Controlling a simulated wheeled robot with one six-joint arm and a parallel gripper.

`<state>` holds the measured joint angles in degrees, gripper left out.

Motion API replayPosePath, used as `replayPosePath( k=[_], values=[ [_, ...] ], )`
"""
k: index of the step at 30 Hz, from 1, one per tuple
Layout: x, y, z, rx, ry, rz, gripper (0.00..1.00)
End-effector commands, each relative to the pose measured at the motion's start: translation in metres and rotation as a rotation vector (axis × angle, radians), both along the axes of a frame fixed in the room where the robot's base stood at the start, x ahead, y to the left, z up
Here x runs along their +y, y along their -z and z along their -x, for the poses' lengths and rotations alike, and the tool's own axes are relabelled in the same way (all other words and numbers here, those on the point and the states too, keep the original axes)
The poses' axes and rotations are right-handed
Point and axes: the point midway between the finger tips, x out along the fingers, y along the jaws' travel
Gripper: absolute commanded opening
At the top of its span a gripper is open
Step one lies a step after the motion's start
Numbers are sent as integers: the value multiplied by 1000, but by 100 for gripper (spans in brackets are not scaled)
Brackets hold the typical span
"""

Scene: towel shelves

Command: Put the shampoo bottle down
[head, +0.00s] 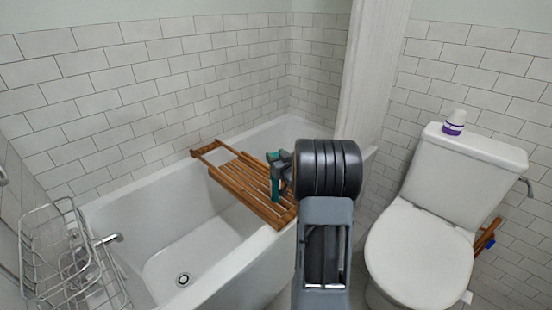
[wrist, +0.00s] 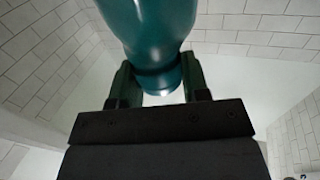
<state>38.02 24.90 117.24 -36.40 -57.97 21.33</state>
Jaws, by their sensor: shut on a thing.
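My gripper (head: 277,168) is shut on a teal shampoo bottle (head: 276,189). In the wrist view, the gripper (wrist: 157,82) has one finger on each side of the bottle (wrist: 155,30), near a narrower part of it. In the head view, the bottle appears in front of the wooden bath tray (head: 244,186), which lies across the white bathtub. My gripper and wrist hide part of the bottle. I cannot tell whether the bottle touches the tray.
The bathtub (head: 190,289) is open to the left of the tray. A wire rack (head: 62,262) is at the left. At the right is a white toilet (head: 419,256) with a white and purple container (head: 454,122) on its tank.

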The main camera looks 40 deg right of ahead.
Motion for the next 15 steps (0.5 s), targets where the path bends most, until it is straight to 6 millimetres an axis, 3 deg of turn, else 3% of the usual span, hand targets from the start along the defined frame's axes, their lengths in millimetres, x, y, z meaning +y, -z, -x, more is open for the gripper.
replayPosePath(
  k=[10, 11, 15],
  values=[
    [0, 3, 0, -3, 0, 1, 0],
    [0, 2, 0, -1, 0, 0, 45],
    [0, 2, 0, 0, 0, 0, 59]
  ],
)
